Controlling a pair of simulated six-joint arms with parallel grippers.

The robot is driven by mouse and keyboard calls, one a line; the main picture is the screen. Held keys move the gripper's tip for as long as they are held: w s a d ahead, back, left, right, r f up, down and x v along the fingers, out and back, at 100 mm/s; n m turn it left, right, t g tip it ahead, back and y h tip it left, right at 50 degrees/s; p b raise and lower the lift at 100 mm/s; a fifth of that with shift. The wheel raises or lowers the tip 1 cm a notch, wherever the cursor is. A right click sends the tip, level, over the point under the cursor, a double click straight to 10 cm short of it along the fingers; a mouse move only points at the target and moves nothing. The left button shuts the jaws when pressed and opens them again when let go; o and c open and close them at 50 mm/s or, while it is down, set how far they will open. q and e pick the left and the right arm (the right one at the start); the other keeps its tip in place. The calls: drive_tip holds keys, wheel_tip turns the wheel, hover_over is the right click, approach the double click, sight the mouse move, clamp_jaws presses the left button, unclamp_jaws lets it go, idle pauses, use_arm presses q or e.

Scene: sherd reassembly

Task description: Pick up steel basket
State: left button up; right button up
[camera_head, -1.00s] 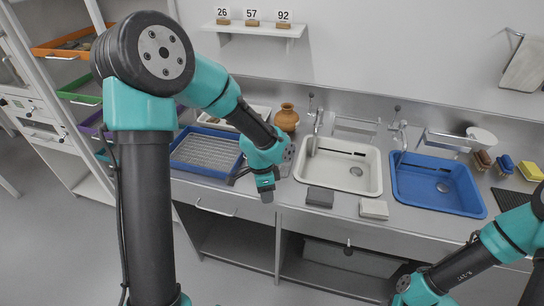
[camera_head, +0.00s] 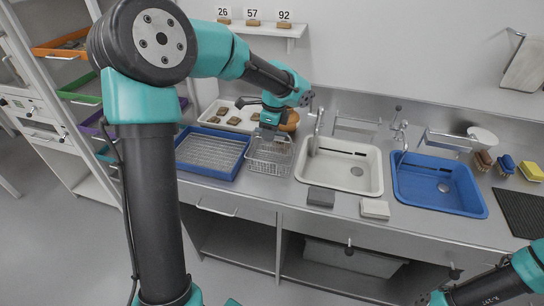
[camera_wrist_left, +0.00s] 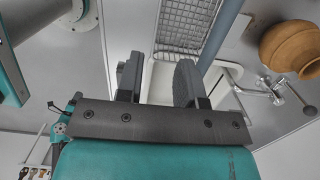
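The steel basket (camera_head: 270,158) is a wire-mesh box on the steel counter, between the blue rack tray and the white sink. My left gripper (camera_head: 268,133) is over its far rim in the head view, pointing down. In the left wrist view the two dark fingers (camera_wrist_left: 158,82) stand apart with a gap between them. The basket mesh (camera_wrist_left: 186,22) shows beyond the fingers at the top there. I cannot tell whether a finger touches the rim. My right arm enters at the lower right of the head view; its gripper is out of view.
The blue tray (camera_head: 213,152) is left of the basket, the white sink (camera_head: 341,167) right. A clay pot (camera_head: 290,121) stands close behind my left gripper. A white tray (camera_head: 207,115) with brown sherds lies behind. A tap (camera_head: 316,130) rises at the sink.

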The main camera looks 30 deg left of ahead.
use_arm(q)
hover_over(266, 173)
drive_tip(key=f, duration=1)
drive_tip(key=shift+w+d+f, duration=0.15)
drive_tip(key=shift+d+f, duration=0.1)
drive_tip(key=shift+f, duration=0.05)
drive_tip(key=shift+f, duration=0.1)
drive_tip(key=f, duration=0.5)
drive_tip(key=shift+a, duration=0.25)
clamp_jaws()
